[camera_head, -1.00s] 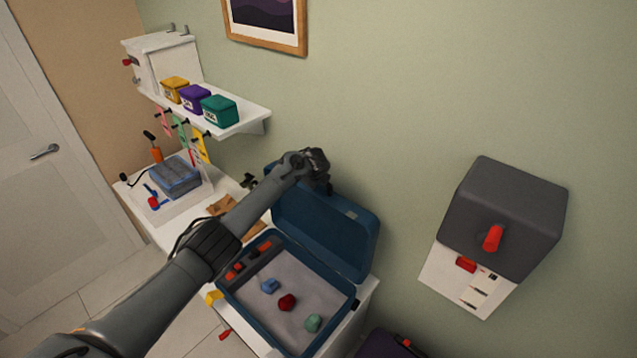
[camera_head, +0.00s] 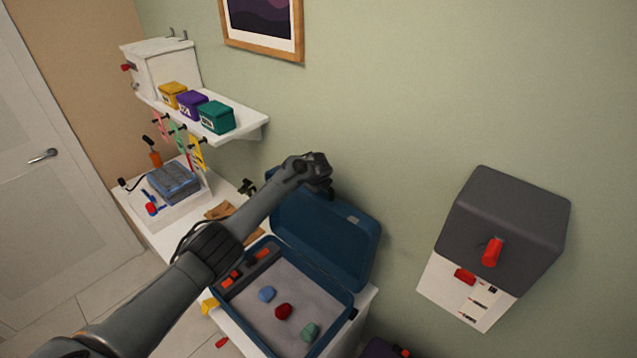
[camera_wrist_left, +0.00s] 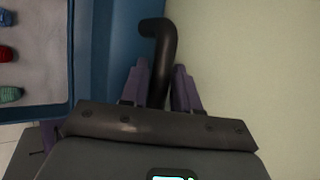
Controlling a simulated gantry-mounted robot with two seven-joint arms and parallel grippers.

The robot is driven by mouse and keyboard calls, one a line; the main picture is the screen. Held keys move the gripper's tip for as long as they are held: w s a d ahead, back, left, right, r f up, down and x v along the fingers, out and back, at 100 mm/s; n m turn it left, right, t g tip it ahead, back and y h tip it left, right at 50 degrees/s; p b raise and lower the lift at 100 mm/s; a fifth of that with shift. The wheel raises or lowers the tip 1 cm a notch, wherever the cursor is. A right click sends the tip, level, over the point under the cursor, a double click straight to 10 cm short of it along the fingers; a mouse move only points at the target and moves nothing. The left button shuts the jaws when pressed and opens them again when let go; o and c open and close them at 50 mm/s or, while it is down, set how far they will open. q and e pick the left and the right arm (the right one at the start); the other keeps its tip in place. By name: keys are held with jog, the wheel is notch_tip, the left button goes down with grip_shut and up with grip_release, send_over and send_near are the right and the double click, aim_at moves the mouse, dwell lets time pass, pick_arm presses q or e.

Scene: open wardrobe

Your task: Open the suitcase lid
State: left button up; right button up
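The blue suitcase (camera_head: 232,308) lies on a white surface by the wall. Its lid (camera_head: 335,238) stands up and tilted back toward the wall, so the grey inside of the case shows. My left gripper (camera_head: 318,178) is at the top of the lid, at its upper left edge in the head view; its fingers are hard to make out there. In the left wrist view, the two purple fingers of my left gripper (camera_wrist_left: 162,82) are shut around a dark bent handle (camera_wrist_left: 157,35) beside the lid's blue edge. My right gripper is not in view.
Blue, red and green lumps lie inside the case. A purple case (camera_head: 385,348) is below right. A dark grey box (camera_head: 515,215) hangs on the wall to the right. A shelf (camera_head: 240,127) with coloured boxes is at the back left. Wall space between is bare.

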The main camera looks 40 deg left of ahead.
pick_arm(q)
jog(key=shift+s, duration=0.1)
jog(key=shift+v, duration=0.8)
jog(key=v, duration=0.9)
jog(key=shift+p, duration=0.4)
